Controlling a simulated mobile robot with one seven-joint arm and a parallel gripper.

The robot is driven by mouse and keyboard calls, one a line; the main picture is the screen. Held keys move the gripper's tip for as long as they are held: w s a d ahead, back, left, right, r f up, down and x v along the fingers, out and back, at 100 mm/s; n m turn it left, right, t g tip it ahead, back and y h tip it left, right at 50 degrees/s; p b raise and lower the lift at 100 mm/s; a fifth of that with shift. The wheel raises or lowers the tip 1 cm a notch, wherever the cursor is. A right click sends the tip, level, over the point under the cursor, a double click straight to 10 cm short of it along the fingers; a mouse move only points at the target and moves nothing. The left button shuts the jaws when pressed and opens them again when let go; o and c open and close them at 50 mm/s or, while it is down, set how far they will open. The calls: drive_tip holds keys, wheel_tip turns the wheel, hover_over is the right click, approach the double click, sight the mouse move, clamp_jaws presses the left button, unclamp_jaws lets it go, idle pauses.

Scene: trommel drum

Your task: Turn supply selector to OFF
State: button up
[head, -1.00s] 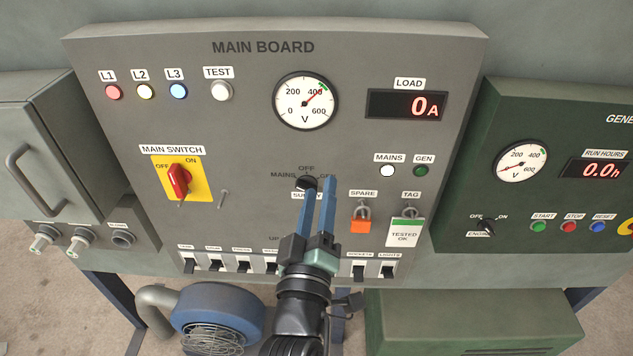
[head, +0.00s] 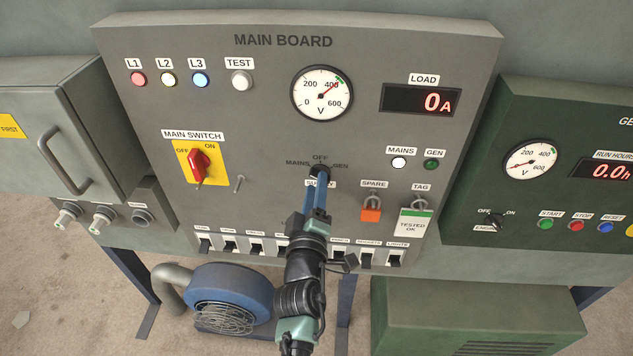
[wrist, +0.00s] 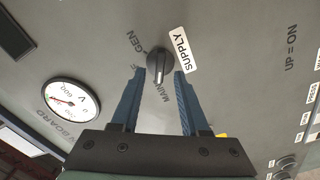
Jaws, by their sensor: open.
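The supply selector (head: 319,170) is a small black rotary knob on the grey main board, with MAINS to its left, OFF above and GEN to its right. It also shows in the wrist view (wrist: 160,65), where its pointer is turned toward the MAINS label (wrist: 167,94). My gripper (wrist: 159,73) is open, with one blue finger on each side of the knob and visible gaps between. In the head view my gripper (head: 318,180) covers part of the knob.
A red main switch (head: 198,165) on a yellow plate and a thin peg (head: 239,184) are to the left. An orange padlock (head: 371,210) and a tag (head: 413,224) hang to the right. Breaker switches line the lower board. The white MAINS lamp (head: 399,163) looks lit.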

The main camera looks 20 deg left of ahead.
drive_tip(key=shift+x, duration=0.9)
clamp_jaws()
